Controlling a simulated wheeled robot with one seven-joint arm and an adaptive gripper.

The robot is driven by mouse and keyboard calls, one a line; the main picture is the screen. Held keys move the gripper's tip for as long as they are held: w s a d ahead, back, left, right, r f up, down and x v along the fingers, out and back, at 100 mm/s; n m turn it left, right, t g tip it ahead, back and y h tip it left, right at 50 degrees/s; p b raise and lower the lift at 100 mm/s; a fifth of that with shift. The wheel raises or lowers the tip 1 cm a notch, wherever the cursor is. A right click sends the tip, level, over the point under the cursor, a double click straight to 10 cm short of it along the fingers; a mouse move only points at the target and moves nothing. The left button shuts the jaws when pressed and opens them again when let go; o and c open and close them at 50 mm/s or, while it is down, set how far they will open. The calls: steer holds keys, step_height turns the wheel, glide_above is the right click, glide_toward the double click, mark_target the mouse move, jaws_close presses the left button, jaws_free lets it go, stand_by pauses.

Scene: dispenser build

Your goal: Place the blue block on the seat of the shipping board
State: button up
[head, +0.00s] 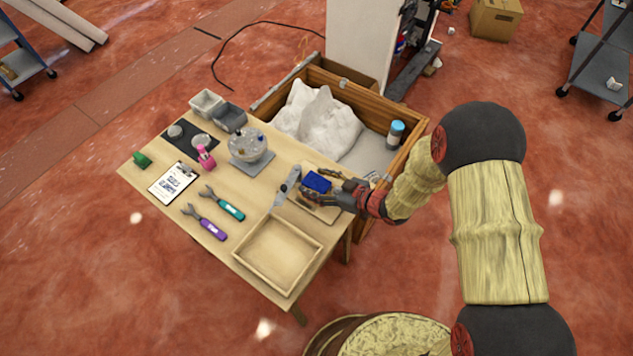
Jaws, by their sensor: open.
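The blue block (317,181) sits on or just over a light wooden board (322,212) at the right edge of the table, probably the shipping board. Whether the block rests in the board's seat is too small to tell. My gripper (313,187) is open at the block, with one finger on its near side and the other reaching behind it. Contact between the fingers and the block cannot be made out. The gripper hides part of the board.
A wooden crate (398,150) with white heaps stands behind.

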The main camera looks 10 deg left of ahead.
steer(key=shift+r, duration=0.15)
steer(key=shift+d+r, duration=0.15)
steer(key=shift+d, duration=0.1)
steer(key=p+v, duration=0.3)
steer(key=v, duration=0.8)
steer(key=shift+s+d, duration=0.2)
